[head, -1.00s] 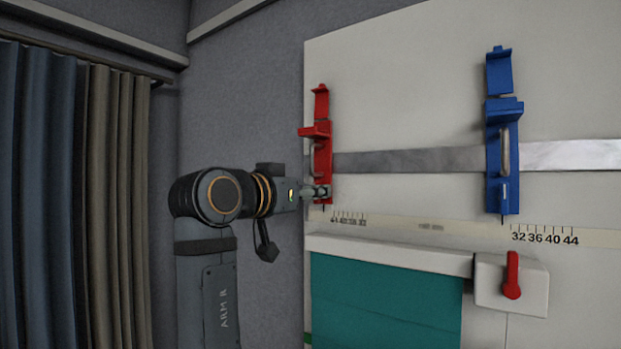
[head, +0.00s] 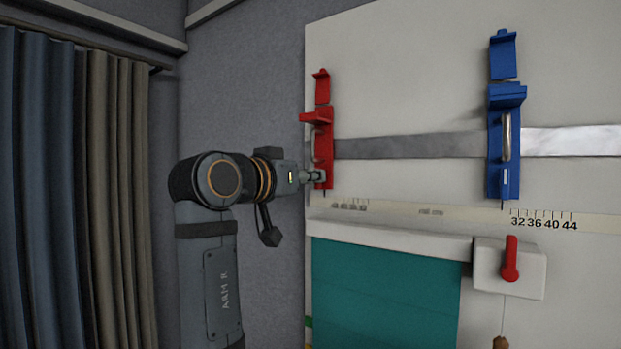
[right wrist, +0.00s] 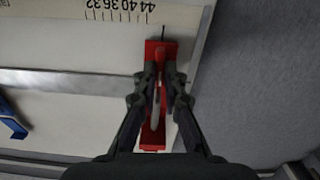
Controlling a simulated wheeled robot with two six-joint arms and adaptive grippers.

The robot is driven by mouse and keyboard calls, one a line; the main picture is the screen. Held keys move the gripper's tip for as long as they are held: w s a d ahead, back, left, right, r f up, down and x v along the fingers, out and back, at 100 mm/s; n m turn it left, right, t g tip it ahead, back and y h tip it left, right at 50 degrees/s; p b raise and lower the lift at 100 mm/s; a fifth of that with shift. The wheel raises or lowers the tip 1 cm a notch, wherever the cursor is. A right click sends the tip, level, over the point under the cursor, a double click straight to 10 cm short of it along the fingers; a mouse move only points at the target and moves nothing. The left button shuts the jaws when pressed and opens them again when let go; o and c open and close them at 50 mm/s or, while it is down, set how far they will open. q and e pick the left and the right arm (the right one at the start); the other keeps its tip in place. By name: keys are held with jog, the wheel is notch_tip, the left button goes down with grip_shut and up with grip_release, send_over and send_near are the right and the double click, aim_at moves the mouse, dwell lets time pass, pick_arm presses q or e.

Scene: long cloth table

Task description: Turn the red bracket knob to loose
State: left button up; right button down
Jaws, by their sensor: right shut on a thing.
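My right gripper (head: 316,177) is at the bracket's lower end, just below the handle, and shut on the small knob there. In the right wrist view the fingertips (right wrist: 161,75) meet over the red bracket (right wrist: 152,137), and the grey handle (right wrist: 156,108) runs between the fingers. My left gripper is not in view.
A blue bracket (head: 505,140) hangs on the same grey strip (head: 420,146) to the right. Below are a printed scale (head: 542,220), a teal blind (head: 385,290) and a white box (head: 490,270) with a red lever (head: 511,260). Curtains (head: 75,180) hang at left.

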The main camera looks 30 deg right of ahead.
jog(key=shift+w+a+f+n+b, duration=0.1)
jog(key=shift+n+b, duration=0.4)
jog(key=shift+n, duration=3.7)
jog(key=shift+w+f+n+b, duration=0.1)
jog(key=shift+n+b, duration=0.4)
jog(key=shift+n, duration=3.7)
jog(key=c, duration=1.4)
grip_release()
jog(key=shift+c, duration=0.2)
